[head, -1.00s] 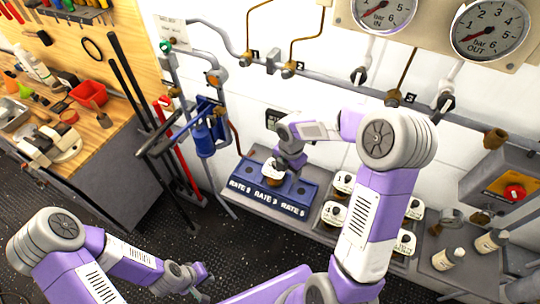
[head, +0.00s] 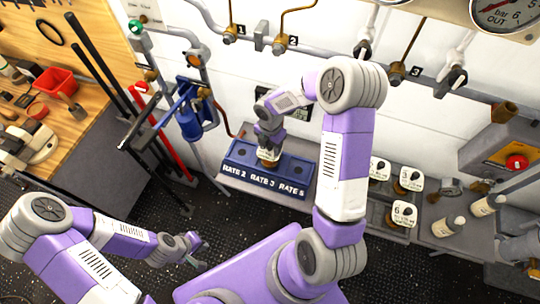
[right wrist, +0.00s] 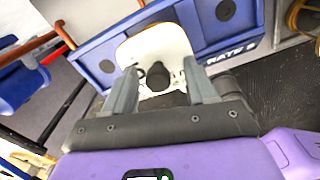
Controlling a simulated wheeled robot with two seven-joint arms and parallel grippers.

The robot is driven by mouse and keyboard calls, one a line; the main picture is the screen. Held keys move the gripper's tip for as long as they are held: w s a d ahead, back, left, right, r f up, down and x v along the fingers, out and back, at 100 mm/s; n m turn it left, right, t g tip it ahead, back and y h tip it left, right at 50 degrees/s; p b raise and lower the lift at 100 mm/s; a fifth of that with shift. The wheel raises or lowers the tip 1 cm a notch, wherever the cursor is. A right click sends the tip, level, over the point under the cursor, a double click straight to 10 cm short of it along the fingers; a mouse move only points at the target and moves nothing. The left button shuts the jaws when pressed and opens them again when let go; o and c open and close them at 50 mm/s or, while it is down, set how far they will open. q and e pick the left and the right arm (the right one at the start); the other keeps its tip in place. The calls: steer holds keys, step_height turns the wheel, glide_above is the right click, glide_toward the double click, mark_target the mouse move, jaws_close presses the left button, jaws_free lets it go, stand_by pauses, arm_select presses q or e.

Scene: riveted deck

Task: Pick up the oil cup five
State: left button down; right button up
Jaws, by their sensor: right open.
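An oil cup with a white label plate and black knob (right wrist: 160,75) stands in the middle slot of the blue rack, above RATE 3. It also shows in the head view (head: 268,156). I cannot read its number. My right gripper (right wrist: 160,92) is open, with its fingers on either side of the knob, in front of the plate; contact is unclear. More oil cups stand on the bench right of the rack, one marked 3 (head: 410,180) and one apparently 6 (head: 404,214). None readable as five. My left gripper (head: 196,250) is low over the floor; its jaws are too small to judge.
The blue rack (head: 236,160) has RATE 2, RATE 3 and RATE 5 labels; its outer slots look empty. Pale bottles (head: 448,226) stand at the right. Blue-handled pipework (head: 188,120) is left of the rack. A workbench with a red bin (head: 55,82) is far left.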

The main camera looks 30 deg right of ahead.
steer(key=shift+w, duration=0.1)
jaws_close()
stand_by(1.2)
